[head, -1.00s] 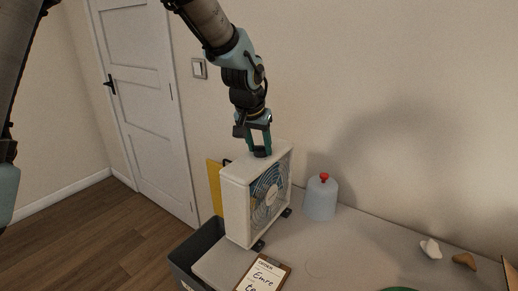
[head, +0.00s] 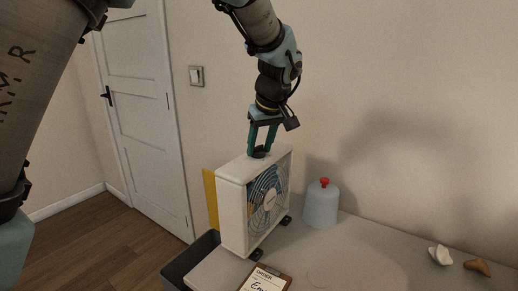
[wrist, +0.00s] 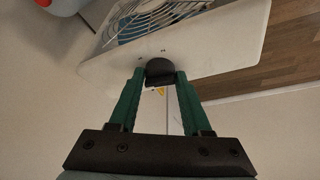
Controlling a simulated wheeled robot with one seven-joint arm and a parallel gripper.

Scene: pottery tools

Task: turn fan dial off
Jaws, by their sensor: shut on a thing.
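A white box fan (head: 236,205) stands upright on the table, its blue-bladed grille facing right in the head view. Its dark dial (head: 259,153) sits on the top face; the wrist view also shows the dial (wrist: 159,71) at the edge of the fan's white top (wrist: 205,60). My gripper (head: 260,150) points down at the fan's top, and its green fingers are shut on the dial, one on each side. In the wrist view the fingertips (wrist: 160,75) touch the dial's sides. The dial's markings cannot be read.
A bluish jug with a red cap (head: 321,205) stands right of the fan. An order clipboard (head: 266,281) lies in front. A dark bin (head: 180,270) is at the table's left edge. Pale and brown pieces (head: 440,255) lie far right. The table's middle right is clear.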

